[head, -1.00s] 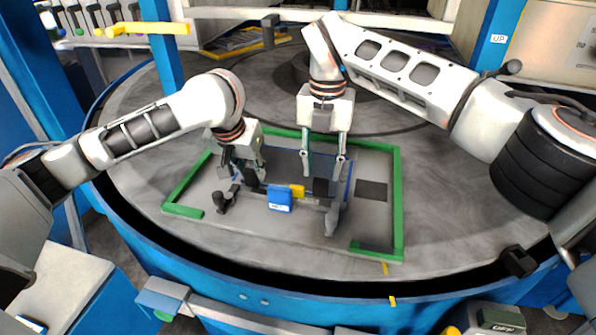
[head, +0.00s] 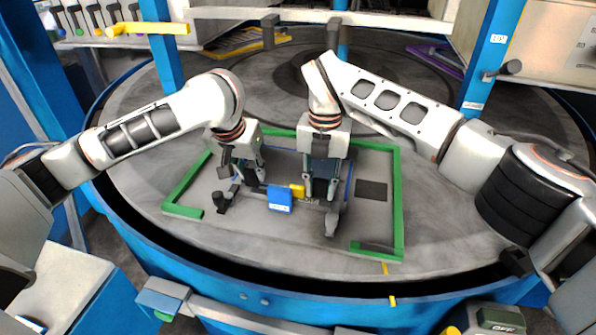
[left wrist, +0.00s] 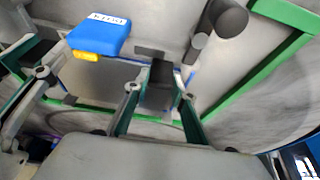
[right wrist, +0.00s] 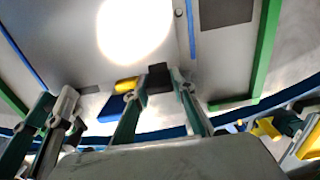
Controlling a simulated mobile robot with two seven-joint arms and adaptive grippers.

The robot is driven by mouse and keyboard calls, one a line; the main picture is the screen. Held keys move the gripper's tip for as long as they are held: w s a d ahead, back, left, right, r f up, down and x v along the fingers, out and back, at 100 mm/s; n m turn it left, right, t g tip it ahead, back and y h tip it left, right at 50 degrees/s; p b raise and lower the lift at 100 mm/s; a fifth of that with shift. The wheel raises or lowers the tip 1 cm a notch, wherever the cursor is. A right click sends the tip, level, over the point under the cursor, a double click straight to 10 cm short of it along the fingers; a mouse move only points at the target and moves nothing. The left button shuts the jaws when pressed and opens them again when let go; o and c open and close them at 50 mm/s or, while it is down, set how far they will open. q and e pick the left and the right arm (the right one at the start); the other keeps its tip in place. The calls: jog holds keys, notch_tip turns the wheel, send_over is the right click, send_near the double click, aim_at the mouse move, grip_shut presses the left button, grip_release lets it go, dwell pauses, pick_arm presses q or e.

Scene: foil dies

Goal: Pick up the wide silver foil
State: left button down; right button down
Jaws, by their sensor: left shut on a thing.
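A flat grey sheet with blue edges (head: 285,160) lies inside the green corner frame (head: 398,200) on the round table. I cannot tell surely whether it is the wide silver foil. My left gripper (head: 250,178) is at its left side, shut on a dark block, which shows between the fingers in the left wrist view (left wrist: 160,88). My right gripper (head: 321,187) is low at its right side. In the right wrist view its fingers stand on both sides of another dark block (right wrist: 160,76), seemingly without closing on it. The arms hide part of the sheet.
A blue labelled block (head: 280,199) and a yellow block (head: 297,190) sit between my grippers, at the front. Dark upright handles stand at the front left (head: 220,202) and front right (head: 333,220). A dark square (head: 371,190) lies right of the sheet. Blue posts rise behind.

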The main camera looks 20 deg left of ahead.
jog(key=shift+r, duration=0.1)
jog(key=shift+r, duration=0.8)
jog(key=d, duration=1.1)
jog(key=w+d, duration=0.1)
jog(key=d, duration=0.5)
jog(key=shift+f, duration=0.15)
jog(key=shift+d, duration=0.5)
notch_tip(320, 180, up, 7)
pick_arm(q)
jog(key=c, duration=1.6)
grip_release()
